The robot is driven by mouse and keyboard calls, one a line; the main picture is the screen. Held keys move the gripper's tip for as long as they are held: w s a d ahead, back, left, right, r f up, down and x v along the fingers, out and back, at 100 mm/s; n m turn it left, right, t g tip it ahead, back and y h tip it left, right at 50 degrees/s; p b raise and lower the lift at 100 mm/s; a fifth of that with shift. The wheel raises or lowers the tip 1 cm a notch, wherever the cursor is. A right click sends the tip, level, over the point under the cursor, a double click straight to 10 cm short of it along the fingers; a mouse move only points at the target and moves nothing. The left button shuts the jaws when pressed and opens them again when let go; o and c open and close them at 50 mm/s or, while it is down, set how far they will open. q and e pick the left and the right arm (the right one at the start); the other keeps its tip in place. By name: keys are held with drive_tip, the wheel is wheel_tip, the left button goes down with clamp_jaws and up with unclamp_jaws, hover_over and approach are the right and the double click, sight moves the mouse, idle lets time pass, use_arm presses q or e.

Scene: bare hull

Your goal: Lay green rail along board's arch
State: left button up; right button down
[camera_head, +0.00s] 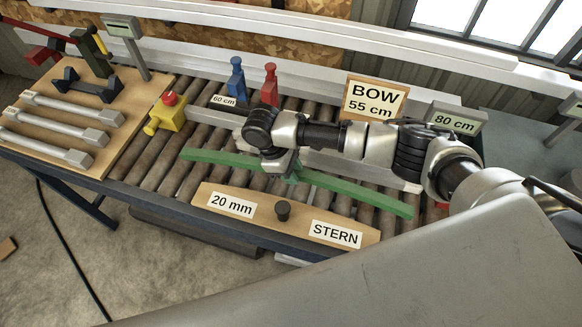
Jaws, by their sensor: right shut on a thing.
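The green rail (345,187) is a long, gently curved strip. It lies across the picture above the rollers, just behind the board. My right gripper (288,176) is shut on the rail near its middle, and the wrist hides that part. The wooden board (268,219) has a curved back edge, a dark knob (283,210) and labels reading "20 mm" and "STERN". I cannot tell whether rail and board touch. My left gripper is not in view.
A roller conveyor (165,180) runs underneath. Behind stand a yellow block with a red knob (165,115), a blue clamp (237,78), a red clamp (270,85) and a "BOW 55 cm" sign (374,100). A tool board (120,139) with grey bars lies left.

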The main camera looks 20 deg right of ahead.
sight(297, 193)
drive_tip(key=shift+w+f+b, duration=0.1)
drive_tip(key=shift+f+b, duration=0.25)
drive_tip(key=shift+f, duration=0.25)
drive_tip(key=shift+w+f+b, duration=0.1)
drive_tip(key=shift+f+b, duration=0.8)
drive_tip(key=shift+b, duration=0.1)
drive_tip(key=shift+f+b, duration=0.6)
drive_tip(key=shift+b, duration=0.05)
drive_tip(key=shift+f+b, duration=0.55)
drive_tip(key=shift+b, duration=0.05)
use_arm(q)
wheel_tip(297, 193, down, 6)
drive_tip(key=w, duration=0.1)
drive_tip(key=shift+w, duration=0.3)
use_arm(e)
drive_tip(key=shift+f, duration=1)
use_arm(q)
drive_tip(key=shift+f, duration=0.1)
use_arm(e)
drive_tip(key=c, duration=0.8)
unclamp_jaws()
use_arm(q)
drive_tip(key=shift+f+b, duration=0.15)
drive_tip(key=shift+b, duration=0.25)
use_arm(e)
drive_tip(key=v, duration=1)
drive_tip(key=shift+a+r, duration=0.15)
drive_tip(key=shift+r, duration=0.25)
